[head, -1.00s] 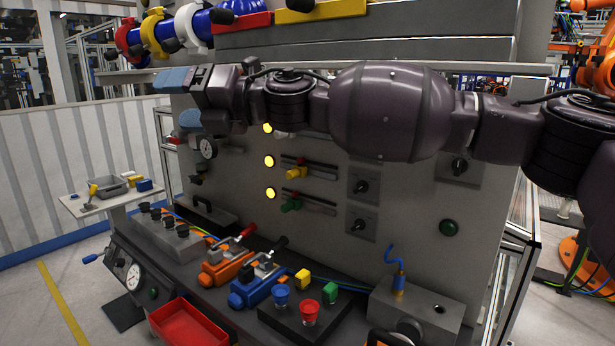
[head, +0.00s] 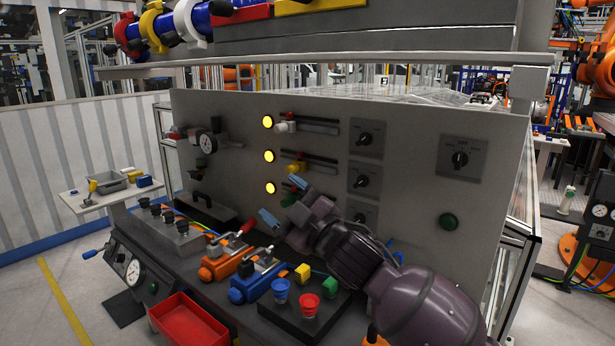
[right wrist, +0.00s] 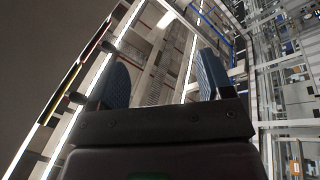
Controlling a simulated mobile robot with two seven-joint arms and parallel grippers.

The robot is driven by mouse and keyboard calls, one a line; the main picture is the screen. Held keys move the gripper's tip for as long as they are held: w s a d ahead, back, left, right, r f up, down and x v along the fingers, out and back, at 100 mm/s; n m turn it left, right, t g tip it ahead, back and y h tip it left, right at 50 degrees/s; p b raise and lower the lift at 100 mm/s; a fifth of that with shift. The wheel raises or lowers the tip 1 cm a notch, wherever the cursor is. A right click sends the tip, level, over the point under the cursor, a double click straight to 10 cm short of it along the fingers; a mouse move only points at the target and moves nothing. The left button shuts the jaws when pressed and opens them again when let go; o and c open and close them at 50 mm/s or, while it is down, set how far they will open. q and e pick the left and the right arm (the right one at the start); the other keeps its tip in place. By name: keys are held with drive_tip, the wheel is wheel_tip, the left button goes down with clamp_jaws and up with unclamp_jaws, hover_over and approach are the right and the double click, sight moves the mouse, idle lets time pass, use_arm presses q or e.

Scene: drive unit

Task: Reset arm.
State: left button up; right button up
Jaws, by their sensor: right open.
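My right arm, dark purple, comes into the head view from the bottom right and slants up and left in front of the grey panel (head: 410,170). My right gripper (head: 276,206) has blue fingers and is by the lower slider on the panel, above the blue toggle clamp (head: 256,285). In the right wrist view its two blue fingers (right wrist: 160,82) stand wide apart with nothing between them. Whether it touches the panel cannot be told. The arm hides the lower right of the panel and most of the block behind it. My left gripper is not in view.
A red tray (head: 185,322) is at the front. A side table (head: 88,204) stands at left. A shelf edge runs above the panel.

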drive_tip(key=s+d+f+m+t+h, duration=0.15)
drive_tip(key=d+f+m+h, duration=0.25)
drive_tip(key=d+f, duration=0.4)
drive_tip(key=s+d+f+m+h, duration=0.3)
drive_tip(key=d+f+m, duration=0.2)
drive_tip(key=d+f, duration=0.3)
drive_tip(key=s+d+f+m+t+h, duration=0.1)
drive_tip(key=s+d+f+m+h, duration=0.25)
drive_tip(key=d+f, duration=0.45)
drive_tip(key=s+d+f+m+g+h, duration=0.2)
drive_tip(key=s+d+f, duration=0.2)
drive_tip(key=s+f, duration=0.7)
drive_tip(key=s+d+f+m+g+h+b, duration=0.1)
drive_tip(key=s+d+f+m+g+h, duration=0.2)
drive_tip(key=s+f, duration=0.7)
drive_tip(key=shift+s+d+f+g, duration=0.35)
drive_tip(key=shift+d+f, duration=0.05)
drive_tip(key=shift+f, duration=0.15)
